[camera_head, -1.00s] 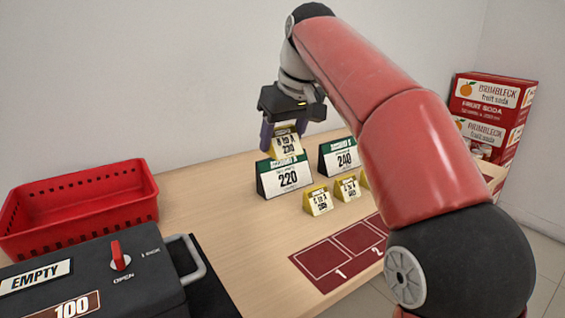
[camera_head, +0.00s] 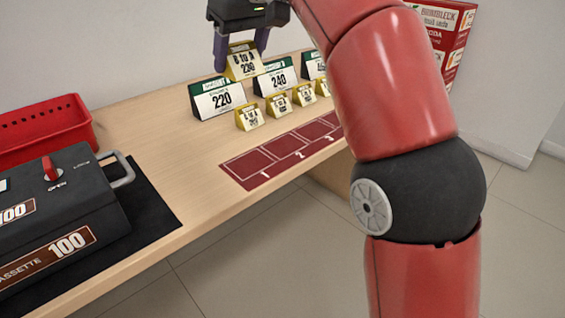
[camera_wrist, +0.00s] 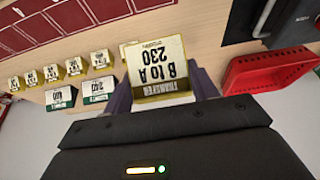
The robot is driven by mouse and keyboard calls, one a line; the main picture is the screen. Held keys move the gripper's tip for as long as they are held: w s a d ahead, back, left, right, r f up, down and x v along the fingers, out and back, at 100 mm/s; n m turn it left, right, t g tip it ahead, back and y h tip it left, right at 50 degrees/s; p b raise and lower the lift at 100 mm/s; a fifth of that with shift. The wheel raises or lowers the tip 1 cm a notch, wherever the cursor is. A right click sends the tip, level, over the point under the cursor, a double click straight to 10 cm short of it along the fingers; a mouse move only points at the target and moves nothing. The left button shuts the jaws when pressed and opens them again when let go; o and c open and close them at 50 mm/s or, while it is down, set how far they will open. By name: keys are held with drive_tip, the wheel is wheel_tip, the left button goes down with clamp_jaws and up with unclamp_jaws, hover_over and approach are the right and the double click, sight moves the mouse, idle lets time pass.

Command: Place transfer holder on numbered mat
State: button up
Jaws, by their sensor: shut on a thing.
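My gripper (camera_head: 241,60) is shut on a yellow transfer holder (camera_head: 243,66) reading "B to A 230". The held holder also shows in the wrist view (camera_wrist: 158,72), between the fingers, its text upside down there. In the head view it is seen above and behind the gap between the 220 and 240 signs. The dark red numbered mat (camera_head: 239,177), with white-outlined squares, lies along the counter's front edge, to the lower right of my gripper. The squares 1, 2 and 3 look empty; the mat's far end is behind my arm. Part of the mat shows in the wrist view (camera_wrist: 66,42).
Green-topped signs 220 (camera_head: 217,99) and 240 (camera_head: 277,80) stand behind several small yellow holders (camera_head: 249,117), close to the mat. A red basket (camera_head: 45,128) and a black cassette (camera_head: 60,215) are at left. Bare counter (camera_head: 170,135) lies between. Red soda boxes (camera_head: 445,35) are behind my arm.

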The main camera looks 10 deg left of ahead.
drive_tip(key=b, duration=0.7)
hover_over(244, 159)
drive_tip(key=s+d, duration=0.1)
wheel_tip(244, 159, down, 15)
drive_tip(key=shift+r, duration=0.2)
drive_tip(key=shift+f+b, duration=0.6)
drive_tip(key=shift+f, duration=1.65)
drive_tip(key=shift+f, duration=0.2)
drive_tip(key=o, duration=1)
drive_tip(key=p+v, duration=0.3)
drive_tip(key=v, duration=0.9)
drive_tip(key=shift+r, duration=0.25)
drive_tip(key=shift+w, duration=0.1)
